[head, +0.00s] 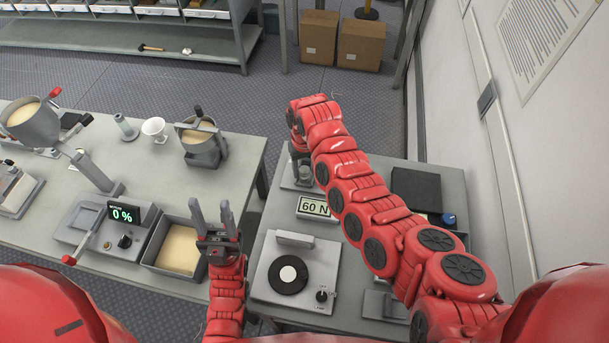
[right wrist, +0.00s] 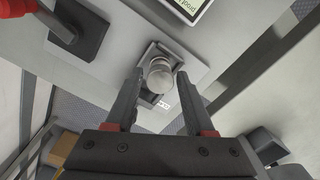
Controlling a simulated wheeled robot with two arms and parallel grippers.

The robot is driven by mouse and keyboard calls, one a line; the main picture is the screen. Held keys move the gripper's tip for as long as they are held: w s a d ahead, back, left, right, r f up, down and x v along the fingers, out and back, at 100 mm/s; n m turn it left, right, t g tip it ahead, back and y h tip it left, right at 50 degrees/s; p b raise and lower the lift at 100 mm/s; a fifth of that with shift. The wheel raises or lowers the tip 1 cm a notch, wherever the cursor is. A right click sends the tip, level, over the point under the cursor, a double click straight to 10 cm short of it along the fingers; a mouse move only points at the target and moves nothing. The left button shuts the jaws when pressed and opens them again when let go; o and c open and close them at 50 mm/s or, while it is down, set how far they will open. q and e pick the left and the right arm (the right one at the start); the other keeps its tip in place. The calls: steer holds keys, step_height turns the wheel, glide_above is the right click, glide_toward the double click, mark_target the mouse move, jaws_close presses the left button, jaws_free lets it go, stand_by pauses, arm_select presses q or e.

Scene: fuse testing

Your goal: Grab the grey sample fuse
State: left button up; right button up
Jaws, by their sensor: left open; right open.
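In the right wrist view, a short grey cylinder (right wrist: 159,80), which looks like the sample fuse, sits upright in a small grey holder (right wrist: 188,58) near the table's edge. My right gripper (right wrist: 160,74) is open with a finger on either side of it; I cannot tell whether they touch it. In the head view, the holder area (head: 304,180) is behind the 60 N display, and my right arm hides the fuse and most of the gripper. My left gripper (head: 211,212) is open and empty, fingers up, beside the sand-coloured tray (head: 160,262).
The right table holds the 60 N display (head: 315,207), a device with a black disc (head: 297,270) and a black plate (head: 416,190). The left table holds a 0 % meter (head: 122,214), a tilted pot (head: 34,122) and another pot (head: 199,134). A gap separates the tables.

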steer(key=shift+f, duration=0.75)
jaws_close()
steer(key=shift+r, duration=0.2)
